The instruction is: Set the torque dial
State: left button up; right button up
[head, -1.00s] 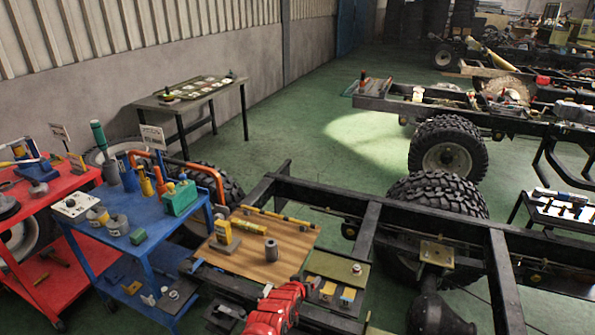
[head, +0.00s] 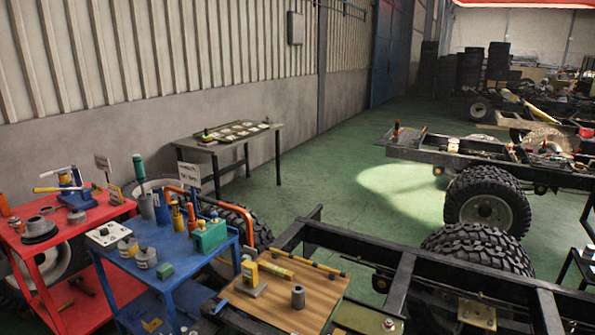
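No part is clearly marked as the torque dial. A small white box with dark knob-like spots (head: 107,234) sits on the top shelf of the blue cart (head: 190,262), near its left edge. It is too small to read any scale or setting. Neither of my grippers is in view, and nothing touches the white box.
A red cart (head: 75,228) with a press stands left of the blue cart. Cans, bottles and a green box (head: 210,236) stand on the blue cart. A wooden board (head: 270,308) lies at the black chassis frame (head: 390,258). Green floor is open behind.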

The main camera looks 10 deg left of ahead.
aim_at(104, 232)
jog(key=u, duration=1.4)
jog(key=i+j, duration=0.2)
jog(key=i, duration=0.25)
jog(key=i+j+z, duration=0.1)
jog(key=i+j, duration=0.15)
jog(key=i, duration=0.25)
jog(key=i+j+z, duration=0.1)
jog(key=i, duration=0.35)
jog(key=i+j, duration=0.4)
jog(key=i+z, duration=0.05)
